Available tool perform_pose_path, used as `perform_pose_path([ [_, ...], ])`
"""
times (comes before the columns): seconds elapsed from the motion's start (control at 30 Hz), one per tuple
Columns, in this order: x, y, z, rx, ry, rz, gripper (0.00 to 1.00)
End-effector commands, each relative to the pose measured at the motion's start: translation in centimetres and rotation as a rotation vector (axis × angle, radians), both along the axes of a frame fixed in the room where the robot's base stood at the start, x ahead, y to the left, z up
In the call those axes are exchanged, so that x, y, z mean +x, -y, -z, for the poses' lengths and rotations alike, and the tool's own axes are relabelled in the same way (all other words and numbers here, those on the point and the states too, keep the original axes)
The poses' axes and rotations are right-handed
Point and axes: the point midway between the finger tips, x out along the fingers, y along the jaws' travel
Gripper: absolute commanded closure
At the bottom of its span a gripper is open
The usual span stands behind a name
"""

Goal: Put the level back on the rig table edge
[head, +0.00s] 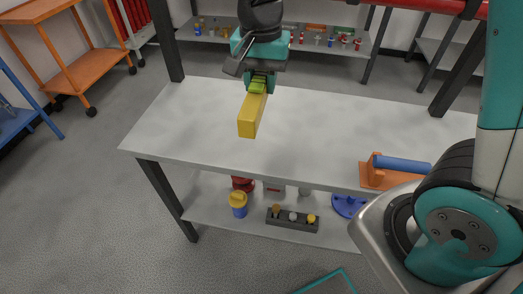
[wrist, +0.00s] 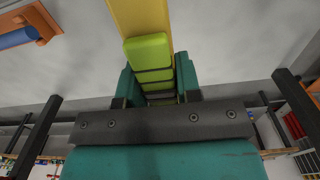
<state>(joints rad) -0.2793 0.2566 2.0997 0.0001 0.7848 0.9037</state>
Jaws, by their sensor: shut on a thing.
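The level, a yellow bar (head: 252,117), is held by my gripper (head: 257,88), which is shut on its far end in the head view. Lime-green parts show at the grip. In the wrist view the yellow bar (wrist: 142,14) runs to the top edge, and lime-green blocks lie between the teal fingers (wrist: 160,88). The rig table (head: 180,120) has a pale grey top and dark legs. The level shows in front of the left-middle part of the top, its near end pointing to the table's near edge. I cannot tell whether it touches the top.
An orange bracket with a blue cylinder (head: 402,164) stands on the right of the table. A lower shelf (head: 200,208) holds a yellow-and-blue item (head: 238,204) and a dark tray (head: 292,220). A back shelf (head: 210,36) holds small parts. An orange cart (head: 88,68) is at left. The table's left end is bare.

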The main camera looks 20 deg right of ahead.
Motion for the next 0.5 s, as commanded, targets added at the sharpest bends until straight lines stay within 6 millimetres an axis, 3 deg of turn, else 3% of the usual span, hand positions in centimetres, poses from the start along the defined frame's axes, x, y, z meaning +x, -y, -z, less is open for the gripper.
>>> perform_pose_path([
  [0.3, -0.1, 0.0, 8.9, -0.002, -0.008, 0.003, 1.0],
  [0.5, -0.1, 0.0, 13.3, -0.001, -0.006, 0.003, 1.0],
])
